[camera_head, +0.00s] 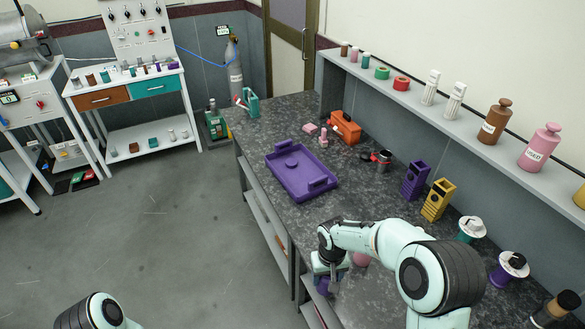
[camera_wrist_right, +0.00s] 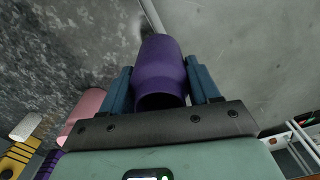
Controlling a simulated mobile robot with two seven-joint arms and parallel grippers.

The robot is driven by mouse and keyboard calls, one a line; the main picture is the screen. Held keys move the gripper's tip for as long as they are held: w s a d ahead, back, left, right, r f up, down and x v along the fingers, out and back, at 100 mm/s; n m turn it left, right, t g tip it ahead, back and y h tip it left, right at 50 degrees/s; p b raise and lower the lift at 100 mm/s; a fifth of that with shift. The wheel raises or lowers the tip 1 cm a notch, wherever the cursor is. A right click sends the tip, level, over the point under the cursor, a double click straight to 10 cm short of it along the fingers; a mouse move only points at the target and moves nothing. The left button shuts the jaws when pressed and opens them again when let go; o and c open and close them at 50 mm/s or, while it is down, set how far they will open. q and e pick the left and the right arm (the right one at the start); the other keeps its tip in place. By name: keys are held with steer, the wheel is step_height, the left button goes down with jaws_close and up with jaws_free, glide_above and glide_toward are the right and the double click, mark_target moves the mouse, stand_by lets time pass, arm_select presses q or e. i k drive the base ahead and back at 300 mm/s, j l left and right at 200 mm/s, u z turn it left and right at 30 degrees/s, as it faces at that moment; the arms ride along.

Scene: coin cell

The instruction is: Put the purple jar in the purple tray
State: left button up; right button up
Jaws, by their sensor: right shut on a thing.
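The purple jar (camera_wrist_right: 160,68) is between the two blue fingers of my right gripper (camera_wrist_right: 163,85) in the right wrist view, and the fingers are shut on its sides. In the head view my right gripper (camera_head: 330,272) is at the near front edge of the dark worktop, with a bit of the purple jar (camera_head: 322,286) showing below it; the arm hides most of it. I cannot tell whether the jar touches the worktop. The purple tray (camera_head: 300,172) lies farther back on the worktop and looks empty. My left gripper is not in view.
A pink object (camera_head: 361,259) stands close beside my right gripper. A purple holder (camera_head: 414,180) and a yellow holder (camera_head: 437,200) stand right of the tray. An orange object (camera_head: 345,127) and small pink pieces lie behind it. Worktop between gripper and tray looks clear.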

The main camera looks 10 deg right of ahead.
mark_target(305, 180)
steer(key=i+j, duration=0.25)
steer(key=i, duration=0.15)
steer(key=i+j, duration=0.25)
steer(key=i, duration=0.15)
